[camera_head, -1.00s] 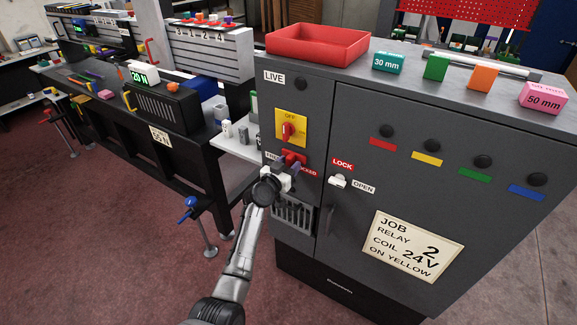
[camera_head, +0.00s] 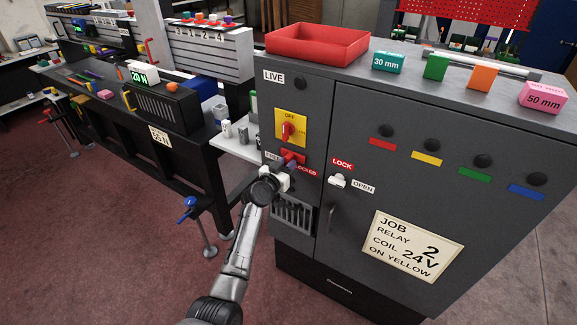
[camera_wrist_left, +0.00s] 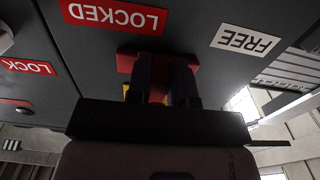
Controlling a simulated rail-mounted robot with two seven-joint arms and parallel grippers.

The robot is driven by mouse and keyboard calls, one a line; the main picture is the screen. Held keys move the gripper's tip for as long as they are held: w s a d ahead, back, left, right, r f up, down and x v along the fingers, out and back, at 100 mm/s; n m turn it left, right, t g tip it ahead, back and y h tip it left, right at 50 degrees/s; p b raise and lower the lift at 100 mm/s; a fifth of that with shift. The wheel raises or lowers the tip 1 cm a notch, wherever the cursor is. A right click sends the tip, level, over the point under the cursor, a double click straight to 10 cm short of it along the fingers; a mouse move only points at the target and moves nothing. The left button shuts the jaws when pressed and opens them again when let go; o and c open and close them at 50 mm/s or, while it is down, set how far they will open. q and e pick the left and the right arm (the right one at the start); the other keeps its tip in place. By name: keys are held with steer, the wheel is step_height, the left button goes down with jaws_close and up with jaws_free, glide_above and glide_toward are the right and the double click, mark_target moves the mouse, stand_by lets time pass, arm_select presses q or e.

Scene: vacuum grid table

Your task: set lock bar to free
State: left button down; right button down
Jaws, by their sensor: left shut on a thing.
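The lock bar (camera_head: 291,155) is a small red handle on the grey cabinet's front, below the yellow OFF switch plate. It sits between a white FREE label (camera_wrist_left: 247,40) on one side and a red LOCKED label (camera_head: 306,171) on the other. My left gripper (camera_head: 288,167) is shut on the lock bar. In the left wrist view, which is upside down, the dark fingers close on the red bar (camera_wrist_left: 126,62), between the two labels. The fingers hide most of the bar, so its exact setting is hard to tell. My right gripper is not in view.
Above the bar is a red rotary switch (camera_head: 287,131) on a yellow plate. To the right are a white latch (camera_head: 338,181) with LOCK and OPEN labels and a door handle (camera_head: 331,217). A red tray (camera_head: 318,58) and coloured blocks stand on top.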

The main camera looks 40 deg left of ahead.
arm_select(q)
steer(key=a, duration=0.1)
steer(key=a+b, duration=0.1)
steer(key=a, duration=0.1)
steer(key=a+b, duration=0.1)
steer(key=a, duration=0.1)
steer(key=shift+s+a, duration=0.1)
steer(key=shift+s, duration=0.2)
steer(key=c, duration=1)
jaws_free()
steer(key=s+d+p, duration=0.1)
steer(key=s+p, duration=0.2)
steer(key=s, duration=1)
steer(key=shift+s+d, duration=0.35)
